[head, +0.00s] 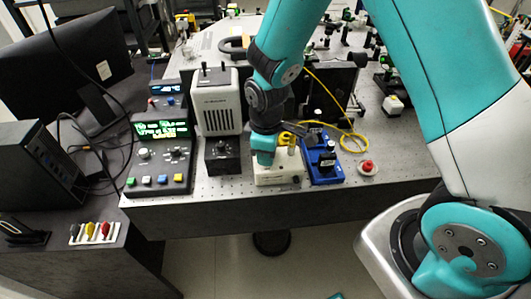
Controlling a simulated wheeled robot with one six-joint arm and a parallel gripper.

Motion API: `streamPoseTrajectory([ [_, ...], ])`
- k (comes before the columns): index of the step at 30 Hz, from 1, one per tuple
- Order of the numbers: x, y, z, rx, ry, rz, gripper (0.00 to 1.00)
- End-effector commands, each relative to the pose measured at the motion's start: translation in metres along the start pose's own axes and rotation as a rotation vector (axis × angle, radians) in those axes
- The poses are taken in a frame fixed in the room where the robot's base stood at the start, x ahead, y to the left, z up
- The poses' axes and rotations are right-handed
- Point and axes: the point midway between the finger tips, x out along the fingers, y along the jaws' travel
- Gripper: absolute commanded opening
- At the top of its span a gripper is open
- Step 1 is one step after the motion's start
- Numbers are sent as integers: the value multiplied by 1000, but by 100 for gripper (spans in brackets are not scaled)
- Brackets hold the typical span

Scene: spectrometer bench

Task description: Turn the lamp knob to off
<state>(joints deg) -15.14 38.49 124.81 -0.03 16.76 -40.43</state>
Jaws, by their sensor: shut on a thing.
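My gripper (308,134) is at the end of the teal arm, low over the cream box (268,180) and beside the blue box (323,177). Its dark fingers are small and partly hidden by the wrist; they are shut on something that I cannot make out. A small black box (222,158) with a knob stands to the left, in front of the grey lamp-like housing (217,100). I cannot tell from this view which knob is the lamp knob or which way it points.
A control console (158,157) with lit displays and coloured buttons stands left of the black box. A yellow cable (347,132) loops behind. The bench's front edge is bare.

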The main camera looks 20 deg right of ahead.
Motion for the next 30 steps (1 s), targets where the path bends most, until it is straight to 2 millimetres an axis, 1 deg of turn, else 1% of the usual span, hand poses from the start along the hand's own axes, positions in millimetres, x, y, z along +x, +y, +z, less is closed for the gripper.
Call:
streamPoseTrajectory([
  [6,-2,2,-1,-35,3,5,0],
  [18,-2,2,-1,-40,3,6,0],
  [19,-2,2,-1,-40,3,6,27],
  [20,-2,2,-1,-40,3,6,34],
  [21,-2,2,-1,-40,3,5,43],
  [22,-1,2,-1,-40,3,5,48],
  [30,-1,1,-1,-41,1,2,48],
])
